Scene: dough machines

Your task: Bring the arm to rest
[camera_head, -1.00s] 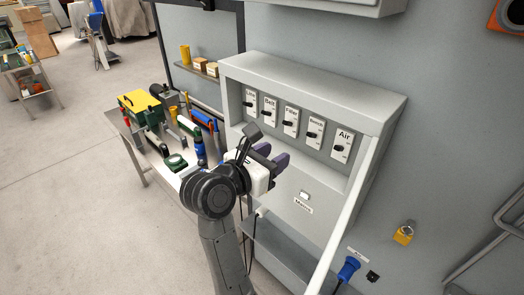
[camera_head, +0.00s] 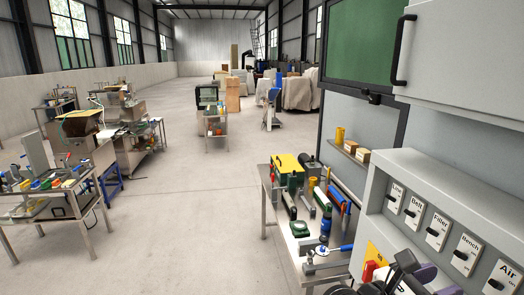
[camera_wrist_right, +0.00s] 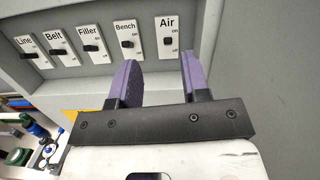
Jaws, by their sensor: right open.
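My right gripper (camera_wrist_right: 159,62) is open and empty in the wrist view, its two purple fingers apart. Its fingertips point toward the grey switch panel, just below the labelled switches, and I see nothing between them. In the head view my right gripper (camera_head: 432,281) is partly cut off at the bottom right, in front of the panel. The Air switch (camera_wrist_right: 168,40) and the Bench switch (camera_wrist_right: 126,41) are nearest the fingers. The Filler switch (camera_wrist_right: 90,46), Belt switch (camera_wrist_right: 57,49) and Line switch (camera_wrist_right: 26,46) sit further left. My left gripper is not in view.
A workbench (camera_head: 268,190) with tools and a yellow-topped box (camera_head: 289,164) stands left of the panel. A wall cabinet (camera_head: 465,60) overhangs the panel. Carts and machines stand at the far left. The floor (camera_head: 190,220) between is open.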

